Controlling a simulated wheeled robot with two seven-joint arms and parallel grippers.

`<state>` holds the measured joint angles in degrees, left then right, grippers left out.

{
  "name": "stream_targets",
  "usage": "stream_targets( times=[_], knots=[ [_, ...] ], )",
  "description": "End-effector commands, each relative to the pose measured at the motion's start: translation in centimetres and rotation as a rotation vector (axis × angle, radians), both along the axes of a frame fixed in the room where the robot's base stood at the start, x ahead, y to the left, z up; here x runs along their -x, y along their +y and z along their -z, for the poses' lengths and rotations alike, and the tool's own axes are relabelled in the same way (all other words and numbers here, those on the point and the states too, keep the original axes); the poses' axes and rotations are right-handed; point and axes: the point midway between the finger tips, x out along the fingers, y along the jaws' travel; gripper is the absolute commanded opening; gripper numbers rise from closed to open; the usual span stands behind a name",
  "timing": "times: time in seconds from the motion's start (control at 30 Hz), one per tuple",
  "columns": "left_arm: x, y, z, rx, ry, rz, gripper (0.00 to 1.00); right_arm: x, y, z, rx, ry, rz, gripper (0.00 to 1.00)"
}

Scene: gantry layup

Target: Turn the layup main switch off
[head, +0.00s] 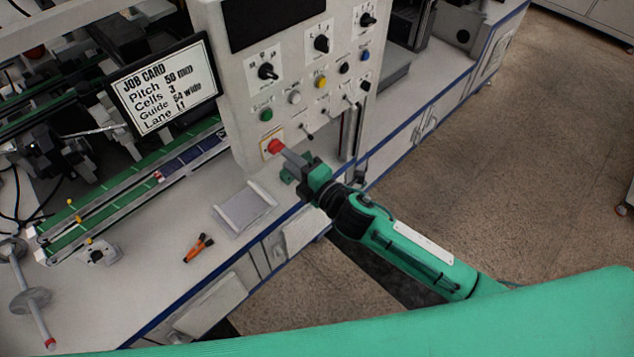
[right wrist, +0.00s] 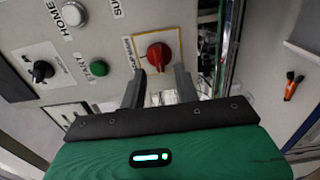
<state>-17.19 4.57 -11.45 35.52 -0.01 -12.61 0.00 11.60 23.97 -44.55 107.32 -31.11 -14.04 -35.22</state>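The main switch is a red rotary knob (head: 274,147) on a yellow-edged plate, low on the left of the grey control panel (head: 220,75). In the right wrist view the red knob (right wrist: 158,54) sits just beyond the fingertips, roughly centred between them. My right gripper (head: 285,153) reaches the knob from the lower right in the head view. Its two fingers (right wrist: 159,80) are apart with nothing clamped between them. I cannot tell whether a tip touches the knob. My left gripper is not in view.
A green button (head: 266,115), white button (head: 294,97) and several black selector knobs sit above the switch. Toggle levers stick out right of it. A job card screen (head: 163,85) stands left. An orange-and-black tool (head: 198,248) and pale tray (head: 245,208) lie on the bench.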

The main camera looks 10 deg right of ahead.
Motion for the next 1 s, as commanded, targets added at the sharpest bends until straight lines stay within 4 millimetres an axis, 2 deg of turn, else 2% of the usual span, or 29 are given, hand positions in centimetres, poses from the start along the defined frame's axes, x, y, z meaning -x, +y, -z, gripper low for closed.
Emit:
stream_targets(
  times=[0.03, 0.2, 0.4, 0.63, 1.0],
  knots=[
    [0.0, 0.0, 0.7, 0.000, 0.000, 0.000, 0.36, 1.0, -0.8, 0.5, 0.002, 0.001, 0.000, 0.32],
    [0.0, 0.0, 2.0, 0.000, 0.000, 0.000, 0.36, 4.2, -3.1, 0.5, 0.002, 0.001, 0.000, 0.32],
    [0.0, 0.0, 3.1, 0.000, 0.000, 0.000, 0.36, 7.2, -5.2, 0.4, 0.002, 0.002, 0.001, 0.32],
    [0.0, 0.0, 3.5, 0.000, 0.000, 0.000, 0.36, 8.5, -6.2, 0.1, 0.001, 0.001, 0.001, 0.32],
    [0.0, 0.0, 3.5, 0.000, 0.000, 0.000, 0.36, 8.6, -6.3, 0.0, 0.001, 0.001, 0.001, 0.32]
  ],
)
